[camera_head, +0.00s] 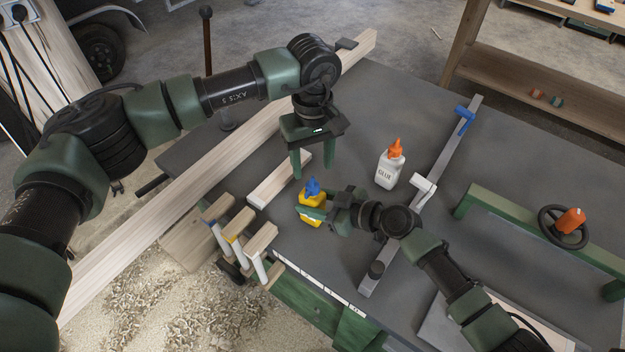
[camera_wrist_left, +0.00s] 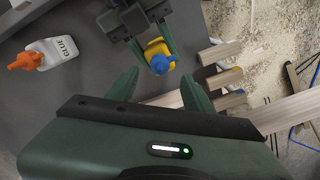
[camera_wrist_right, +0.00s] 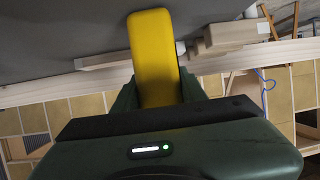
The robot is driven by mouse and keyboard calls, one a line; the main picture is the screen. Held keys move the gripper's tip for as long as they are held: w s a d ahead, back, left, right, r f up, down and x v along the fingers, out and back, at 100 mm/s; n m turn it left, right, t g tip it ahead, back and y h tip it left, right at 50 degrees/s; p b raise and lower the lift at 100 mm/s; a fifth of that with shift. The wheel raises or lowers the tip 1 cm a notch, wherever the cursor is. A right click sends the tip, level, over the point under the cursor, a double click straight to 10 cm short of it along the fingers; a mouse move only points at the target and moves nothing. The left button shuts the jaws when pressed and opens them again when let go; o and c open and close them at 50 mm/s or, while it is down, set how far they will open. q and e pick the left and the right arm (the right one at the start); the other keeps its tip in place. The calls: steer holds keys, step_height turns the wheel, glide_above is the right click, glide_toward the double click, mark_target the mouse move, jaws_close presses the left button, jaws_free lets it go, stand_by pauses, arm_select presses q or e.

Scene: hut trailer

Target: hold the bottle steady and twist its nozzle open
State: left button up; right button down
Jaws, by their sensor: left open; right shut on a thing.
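A yellow bottle (camera_head: 312,200) with a blue nozzle (camera_head: 313,185) is near the table's front left edge. My right gripper (camera_head: 311,212) is shut around the bottle's body. In the right wrist view the yellow bottle (camera_wrist_right: 153,50) stands out between my right fingers, its nozzle not visible there. My left gripper (camera_head: 314,170) is open and points down above the blue nozzle. In the left wrist view the nozzle (camera_wrist_left: 160,64) lies just beyond and between my open left fingertips (camera_wrist_left: 160,84), with no contact that I can see.
A white glue bottle (camera_head: 390,168) with an orange tip stands to the right on the grey table (camera_head: 350,110). A long bar clamp (camera_head: 440,150) and a green vise-like frame (camera_head: 530,225) lie right.

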mark_target(312, 185)
arm_select(q)
step_height(312, 185, down, 7)
steer(key=shift+r, duration=0.2)
jaws_close()
